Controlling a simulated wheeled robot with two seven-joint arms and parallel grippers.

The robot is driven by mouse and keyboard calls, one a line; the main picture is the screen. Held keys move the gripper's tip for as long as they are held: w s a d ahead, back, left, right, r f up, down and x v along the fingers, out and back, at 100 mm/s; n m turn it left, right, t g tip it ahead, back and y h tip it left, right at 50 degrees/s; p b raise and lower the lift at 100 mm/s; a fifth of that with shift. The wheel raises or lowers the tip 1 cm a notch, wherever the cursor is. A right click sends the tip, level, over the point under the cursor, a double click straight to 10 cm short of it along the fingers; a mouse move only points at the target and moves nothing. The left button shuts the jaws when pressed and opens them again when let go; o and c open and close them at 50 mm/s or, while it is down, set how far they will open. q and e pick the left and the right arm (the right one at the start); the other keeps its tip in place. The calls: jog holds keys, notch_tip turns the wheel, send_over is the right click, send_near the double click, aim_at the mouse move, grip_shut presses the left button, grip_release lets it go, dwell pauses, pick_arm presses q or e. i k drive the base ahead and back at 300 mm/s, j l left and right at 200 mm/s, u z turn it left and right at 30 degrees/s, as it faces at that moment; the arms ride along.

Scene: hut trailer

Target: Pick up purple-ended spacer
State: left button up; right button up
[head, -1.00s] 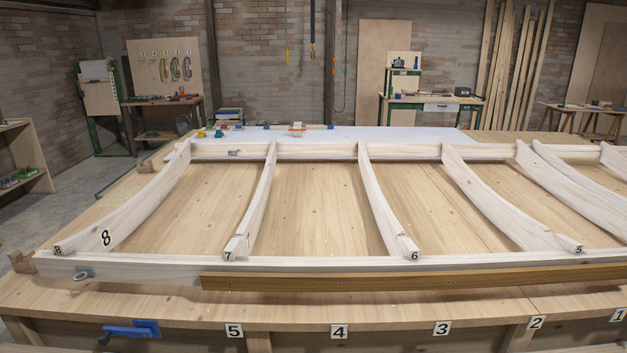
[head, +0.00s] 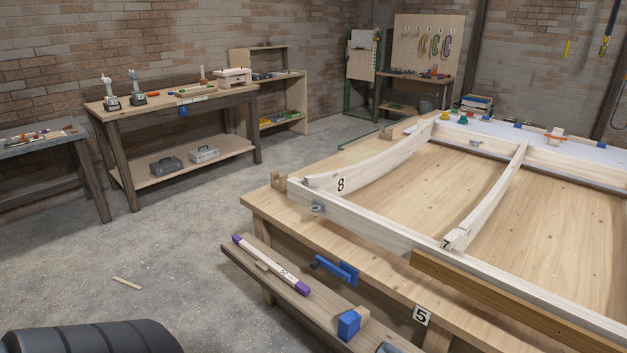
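The purple-ended spacer (head: 270,264) is a pale bar with a purple cap at each end and small dark markings on it. It lies at a slant along a low wooden shelf or bench (head: 241,254) in front of the big worktable, and a small wooden block shows beside it. Neither of my grippers is in the head view.
The big worktable (head: 258,205) carries a ribbed wooden frame (head: 378,228). A blue clamp (head: 336,271) sits on its front, above the low shelf. A blue block (head: 349,323) is farther along the shelf. Open concrete floor (head: 150,235) lies left. A tool bench (head: 185,101) stands behind.

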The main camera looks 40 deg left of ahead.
aim_at(265, 264)
jog(key=u, duration=1.7)
